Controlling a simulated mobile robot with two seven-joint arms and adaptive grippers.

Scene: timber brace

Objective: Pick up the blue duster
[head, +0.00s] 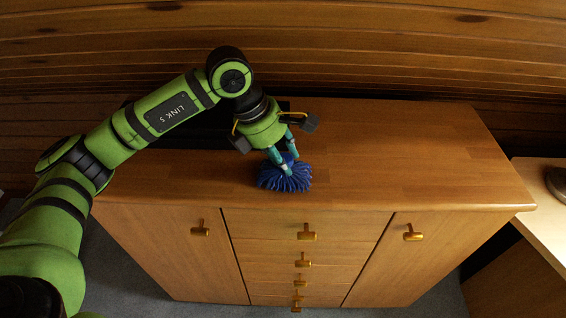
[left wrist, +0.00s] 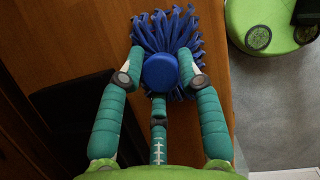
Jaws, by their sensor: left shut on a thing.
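The blue duster (head: 287,178) is on the top of the wooden cabinet, close to its front edge. Its blue strands and round blue hub also show in the left wrist view (left wrist: 161,71). My left gripper (head: 286,163) reaches down onto the duster from above. In the left wrist view its teal fingers (left wrist: 165,75) stand on both sides of the hub, shut on the duster. The strands seem to be at the cabinet top; I cannot tell whether they touch it. My right gripper is not in view.
The wooden cabinet (head: 420,170) has a wide clear top to the right of the duster. Its front has doors and drawers with brass handles. A dark flat object (left wrist: 75,115) lies beside the gripper. A lighter table (head: 540,185) stands at right, and a plank wall is behind.

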